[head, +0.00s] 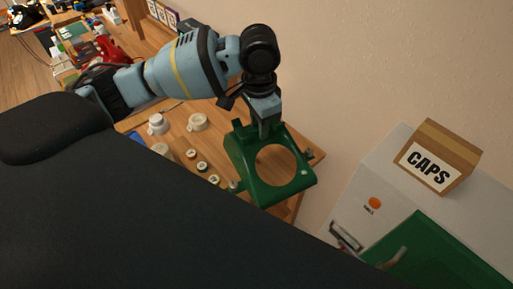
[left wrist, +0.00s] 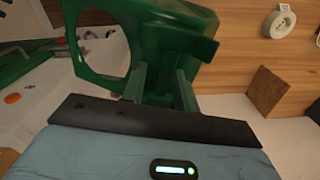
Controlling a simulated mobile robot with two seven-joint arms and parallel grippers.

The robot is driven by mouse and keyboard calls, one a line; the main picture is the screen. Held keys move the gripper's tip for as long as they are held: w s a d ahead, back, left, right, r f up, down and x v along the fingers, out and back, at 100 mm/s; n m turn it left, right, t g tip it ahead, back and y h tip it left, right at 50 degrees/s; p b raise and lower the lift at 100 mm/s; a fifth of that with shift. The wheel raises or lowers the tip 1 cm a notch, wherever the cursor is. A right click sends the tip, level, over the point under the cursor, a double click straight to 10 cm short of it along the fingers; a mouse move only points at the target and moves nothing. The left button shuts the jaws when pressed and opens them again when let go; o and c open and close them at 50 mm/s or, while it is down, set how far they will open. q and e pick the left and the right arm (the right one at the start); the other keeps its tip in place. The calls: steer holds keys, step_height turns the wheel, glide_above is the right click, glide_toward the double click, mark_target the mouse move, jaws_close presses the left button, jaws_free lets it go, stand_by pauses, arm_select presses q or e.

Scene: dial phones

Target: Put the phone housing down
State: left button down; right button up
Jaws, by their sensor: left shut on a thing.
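The green phone housing (head: 243,158) has a large round hole and hangs from my left gripper (head: 265,130) in the head view. It is over the right end of the wooden bench, and a gap beneath it cannot be judged surely. In the left wrist view the housing (left wrist: 180,22) lies between the two fingers of my left gripper (left wrist: 165,80), which is shut on its edge. My right gripper is not in view.
The wooden bench (head: 178,122) holds several small round dials (head: 201,166) and white ring-shaped parts (head: 198,122) left of the housing. A cardboard box marked CAPS (head: 438,157) stands on a white cabinet (head: 385,165) with a green front, at right.

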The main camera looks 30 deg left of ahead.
arm_select(q)
steer(key=w+a+m+b, duration=0.3)
steer(key=w+a+m, duration=0.1)
steer(key=w+m, duration=0.8)
steer(key=shift+a+f+m+t, duration=0.3)
steer(key=shift+f+m, duration=0.15)
steer(key=shift+m, duration=1.05)
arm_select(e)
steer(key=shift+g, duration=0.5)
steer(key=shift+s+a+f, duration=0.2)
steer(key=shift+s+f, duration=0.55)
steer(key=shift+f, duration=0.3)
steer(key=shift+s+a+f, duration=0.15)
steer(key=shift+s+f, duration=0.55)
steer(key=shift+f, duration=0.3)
arm_select(q)
step_height(320, 180, down, 10)
steer(key=s+d, duration=0.1)
steer(key=d, duration=0.1)
steer(key=shift+s+d, duration=0.25)
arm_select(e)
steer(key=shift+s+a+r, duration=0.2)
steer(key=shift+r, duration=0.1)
arm_select(q)
steer(key=shift+f, duration=0.1)
steer(key=c, duration=1.1)
jaws_free()
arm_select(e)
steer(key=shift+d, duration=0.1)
